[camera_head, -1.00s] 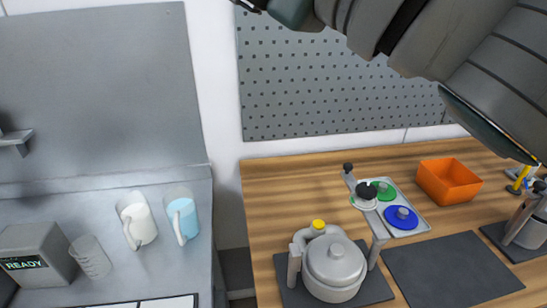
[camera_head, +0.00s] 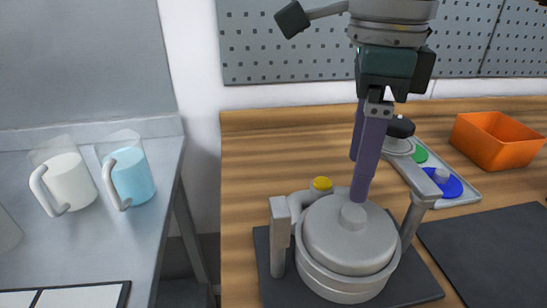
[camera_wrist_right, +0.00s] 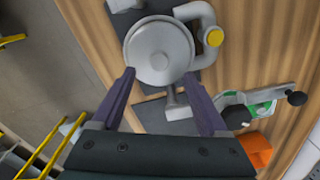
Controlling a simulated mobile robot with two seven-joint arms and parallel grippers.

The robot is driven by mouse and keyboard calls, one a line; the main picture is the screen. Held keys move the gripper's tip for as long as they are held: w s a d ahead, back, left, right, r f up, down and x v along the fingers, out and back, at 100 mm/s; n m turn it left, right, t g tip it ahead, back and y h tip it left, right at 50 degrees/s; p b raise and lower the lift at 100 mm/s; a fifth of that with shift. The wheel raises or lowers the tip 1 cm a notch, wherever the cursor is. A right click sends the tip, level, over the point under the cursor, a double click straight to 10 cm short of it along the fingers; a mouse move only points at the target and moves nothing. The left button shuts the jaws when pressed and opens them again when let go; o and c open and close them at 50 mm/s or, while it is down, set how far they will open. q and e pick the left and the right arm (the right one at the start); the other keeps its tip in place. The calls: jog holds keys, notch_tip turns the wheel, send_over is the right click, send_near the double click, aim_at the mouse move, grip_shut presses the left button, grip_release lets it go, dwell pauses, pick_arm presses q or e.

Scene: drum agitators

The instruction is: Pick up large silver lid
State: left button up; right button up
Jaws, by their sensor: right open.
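The large silver lid (camera_head: 349,235) sits on top of the silver drum (camera_head: 345,285), with a round knob (camera_head: 353,214) at its centre. My right gripper (camera_head: 362,190) comes down from above, with its purple fingers pointing at the lid. One fingertip overlaps the area beside the knob in the head view. In the right wrist view, the lid (camera_wrist_right: 160,55) lies ahead of the open fingers (camera_wrist_right: 165,100), and its knob is between their lines. Whether a finger touches the lid cannot be told. My left gripper is not seen.
A pipe with a yellow cap (camera_head: 321,184) stands behind the drum, and grey posts flank it. A tray with green and blue lids (camera_head: 442,186) and an orange bin (camera_head: 497,140) are to the right. A dark mat (camera_head: 490,250) is bare.

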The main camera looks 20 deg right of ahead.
aim_at(353, 211)
jog(key=f, duration=0.2)
jog(key=f+p, duration=0.1)
jog(key=f, duration=0.4)
jog(key=shift+s+d, duration=0.25)
jog(key=shift+c, duration=0.4)
jog(key=shift+r, duration=0.1)
grip_shut()
dwell(0.6)
